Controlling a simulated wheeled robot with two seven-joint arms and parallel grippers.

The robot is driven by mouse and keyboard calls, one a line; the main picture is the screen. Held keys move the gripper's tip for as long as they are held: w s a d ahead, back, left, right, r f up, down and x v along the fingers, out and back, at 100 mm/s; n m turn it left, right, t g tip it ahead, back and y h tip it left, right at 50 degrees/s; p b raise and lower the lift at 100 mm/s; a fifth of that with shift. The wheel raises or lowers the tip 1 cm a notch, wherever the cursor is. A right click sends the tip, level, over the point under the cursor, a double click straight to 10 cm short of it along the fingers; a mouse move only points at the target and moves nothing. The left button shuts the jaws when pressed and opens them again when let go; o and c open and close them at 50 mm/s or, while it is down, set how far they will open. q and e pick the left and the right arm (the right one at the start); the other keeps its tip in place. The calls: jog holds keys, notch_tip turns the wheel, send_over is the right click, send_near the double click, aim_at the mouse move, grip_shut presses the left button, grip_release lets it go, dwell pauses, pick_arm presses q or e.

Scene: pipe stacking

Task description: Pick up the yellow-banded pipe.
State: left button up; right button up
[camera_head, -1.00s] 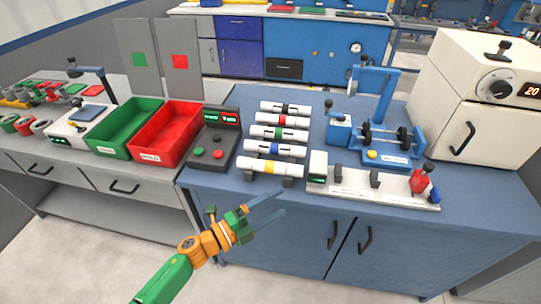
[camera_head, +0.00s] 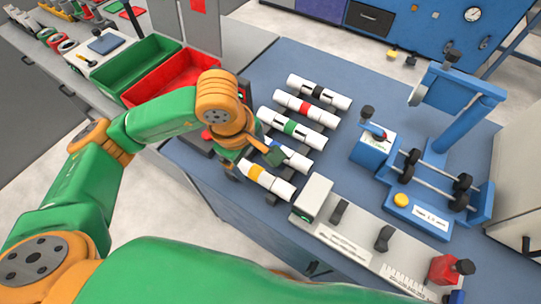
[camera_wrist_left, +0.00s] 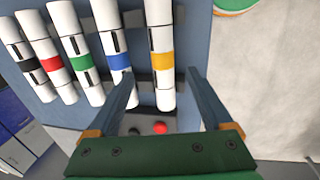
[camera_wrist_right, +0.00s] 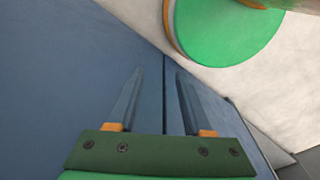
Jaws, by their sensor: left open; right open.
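The yellow-banded pipe (camera_head: 266,181) is white and lies at the near end of a row of pipes on the blue bench. It also shows in the left wrist view (camera_wrist_left: 162,62), upright in the picture between the fingers' lines. My left gripper (camera_wrist_left: 164,100) is open and empty, its two fingers on either side of that pipe, with the left finger near the blue-banded pipe (camera_wrist_left: 118,62). In the head view my left gripper's body partly hides the pipe row. My right gripper (camera_wrist_right: 154,85) is open and empty over blue surfaces; it is not clear in the head view.
Pipes with green (camera_head: 292,128), red (camera_head: 305,106) and black (camera_head: 319,92) bands lie beyond. A white fixture (camera_head: 345,240) stands close to the right, with a blue device (camera_head: 435,200) behind it. A red bin (camera_head: 172,78) and a green bin (camera_head: 135,62) stand at left.

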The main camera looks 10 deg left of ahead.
aim_at(255, 171)
pick_arm(q)
jog(key=shift+a+f, duration=0.1)
jog(key=shift+f, duration=0.3)
jog(key=f, duration=0.1)
jog(key=f+p, duration=0.1)
jog(key=f, duration=0.1)
jog(key=f+p, duration=0.1)
jog(key=f, duration=0.1)
jog(key=shift+w+d+f, duration=0.15)
jog(key=shift+d+f, duration=0.05)
jog(key=shift+d, duration=0.15)
jog(key=shift+w+d+f, duration=0.1)
jog(key=shift+w+f, duration=0.05)
jog(key=shift+f, duration=0.05)
grip_shut()
jog(key=shift+r, duration=0.1)
